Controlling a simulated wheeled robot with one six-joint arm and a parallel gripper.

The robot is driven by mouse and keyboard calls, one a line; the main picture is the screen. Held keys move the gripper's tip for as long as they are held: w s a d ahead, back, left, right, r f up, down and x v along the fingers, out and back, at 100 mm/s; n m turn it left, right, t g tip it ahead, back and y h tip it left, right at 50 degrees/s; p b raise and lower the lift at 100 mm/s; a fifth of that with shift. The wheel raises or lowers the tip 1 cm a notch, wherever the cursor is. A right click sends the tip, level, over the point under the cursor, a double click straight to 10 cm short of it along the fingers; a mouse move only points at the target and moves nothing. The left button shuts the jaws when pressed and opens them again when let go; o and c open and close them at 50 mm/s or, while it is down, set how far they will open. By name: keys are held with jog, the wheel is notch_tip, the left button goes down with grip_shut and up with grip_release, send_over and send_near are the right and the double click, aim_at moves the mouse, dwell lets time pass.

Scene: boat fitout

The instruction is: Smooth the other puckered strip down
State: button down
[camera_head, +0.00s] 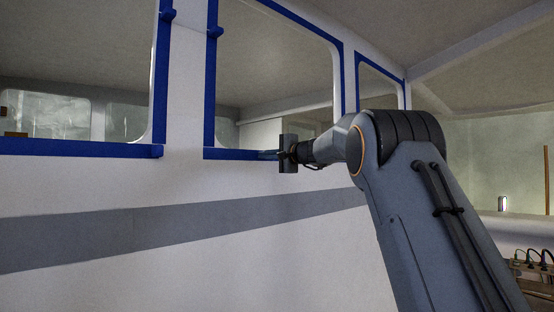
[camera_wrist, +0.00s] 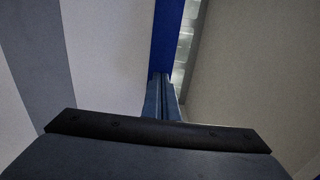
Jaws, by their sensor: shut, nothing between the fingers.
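Blue tape strips edge the window openings in the white cabin wall. The lower strip of the middle window (camera_head: 228,154) runs to my gripper (camera_head: 268,154), whose shut fingers are at or very close to it. In the wrist view, my gripper (camera_wrist: 163,82) is shut and empty, its tips against or just in front of a blue strip (camera_wrist: 168,40); I cannot tell if they touch. The left window's lower strip (camera_head: 80,149) has a raised end at its right corner. Small blue bumps stand out on the left window's upright strip (camera_head: 167,15) and the middle window's upright strip (camera_head: 214,32).
A grey band (camera_head: 180,228) crosses the white wall below the windows. A third taped window (camera_head: 380,88) is partly behind my arm. A small can (camera_head: 502,203) stands on a ledge at right, above dark cables (camera_head: 535,260). The space before the left wall is clear.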

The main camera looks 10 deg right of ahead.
aim_at(239, 154)
jog(key=shift+s+a+b, duration=0.35)
jog(key=shift+a+b, duration=0.3)
jog(key=shift+a, duration=0.05)
jog(key=shift+s+a+b, duration=0.3)
jog(key=shift+a+b, duration=0.35)
jog(key=shift+s+a+f+b, duration=0.1)
jog(key=shift+s+a+b, duration=0.2)
jog(key=shift+a+b, duration=0.35)
jog(key=shift+s+a+f+b, duration=0.1)
jog(key=shift+s+a+b, duration=0.2)
jog(key=shift+a+b, duration=0.35)
jog(key=shift+d+r, duration=0.1)
jog(key=shift+r, duration=0.05)
jog(key=shift+s, duration=0.15)
jog(key=shift+b, duration=0.3)
jog(key=shift+s+a+b, duration=0.4)
jog(key=shift+a+b, duration=0.15)
jog(key=shift+a, duration=0.2)
jog(key=shift+s+a+b, duration=0.35)
jog(key=shift+a+b, duration=0.15)
jog(key=shift+a, duration=0.25)
